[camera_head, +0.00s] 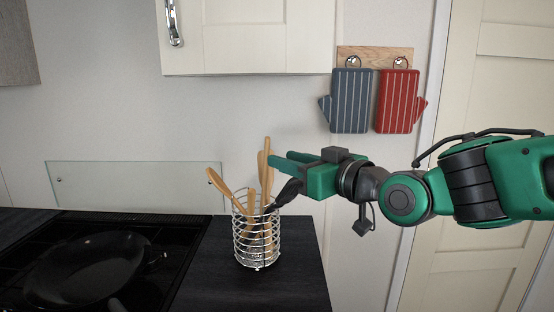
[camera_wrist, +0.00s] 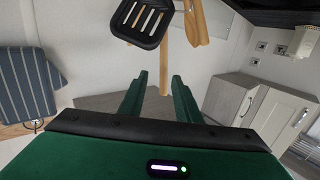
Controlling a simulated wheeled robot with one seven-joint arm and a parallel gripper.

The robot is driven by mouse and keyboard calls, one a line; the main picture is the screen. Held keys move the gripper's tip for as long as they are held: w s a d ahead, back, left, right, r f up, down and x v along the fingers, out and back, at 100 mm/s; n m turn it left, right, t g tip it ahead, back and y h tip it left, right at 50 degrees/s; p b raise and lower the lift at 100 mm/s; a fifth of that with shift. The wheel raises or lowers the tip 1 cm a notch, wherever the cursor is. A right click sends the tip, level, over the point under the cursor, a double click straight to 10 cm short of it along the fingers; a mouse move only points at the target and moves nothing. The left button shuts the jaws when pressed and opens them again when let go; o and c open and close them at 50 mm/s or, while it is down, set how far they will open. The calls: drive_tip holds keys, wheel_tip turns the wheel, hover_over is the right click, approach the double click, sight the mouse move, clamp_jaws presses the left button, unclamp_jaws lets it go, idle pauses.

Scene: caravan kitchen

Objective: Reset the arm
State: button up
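My gripper (camera_head: 280,158) is held out to the left, just above and right of a wire utensil holder (camera_head: 256,240) on the dark counter. In the wrist view my gripper (camera_wrist: 158,80) shows two green fingers apart, with a gap between them. A wooden utensil handle (camera_wrist: 164,70) shows in line with that gap; I cannot tell its exact distance, but the fingers are not closed on it. A black slotted spatula (camera_wrist: 145,22) and a wooden utensil (camera_wrist: 194,25) are beyond the fingers. My arm reaches in from the right in the head view.
A black pan (camera_head: 88,268) sits on the hob at left, before a glass splashback (camera_head: 130,186). A cabinet (camera_head: 250,35) hangs above. A grey mitt (camera_head: 350,100) and a red mitt (camera_head: 397,102) hang behind my arm. A door (camera_head: 490,90) is at right.

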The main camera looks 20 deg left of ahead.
drive_tip(key=shift+v, duration=1.4)
drive_tip(key=w+d+f+m+h, duration=0.2)
drive_tip(key=d+f+h, duration=0.25)
drive_tip(key=d, duration=0.45)
drive_tip(key=w+d+f+m+h, duration=0.25)
drive_tip(key=d+f, duration=0.35)
drive_tip(key=d, duration=0.3)
drive_tip(key=s+d+f+m+g+h, duration=0.1)
drive_tip(key=d+f+m+h, duration=0.15)
drive_tip(key=d, duration=0.45)
drive_tip(key=s+d+f+m+g+h, duration=0.15)
drive_tip(key=d+f, duration=0.25)
drive_tip(key=d, duration=0.4)
drive_tip(key=s+d+f+m+g+h, duration=0.3)
drive_tip(key=s+d+f, duration=0.3)
drive_tip(key=s+d, duration=0.5)
drive_tip(key=s+d+f+m+g, duration=0.1)
drive_tip(key=s+d+m+g, duration=0.1)
drive_tip(key=s, duration=0.6)
drive_tip(key=s+d+f+m+g, duration=0.2)
drive_tip(key=s+d, duration=0.3)
drive_tip(key=s, duration=0.3)
drive_tip(key=shift+m+g, duration=0.55)
drive_tip(key=shift+m, duration=0.1)
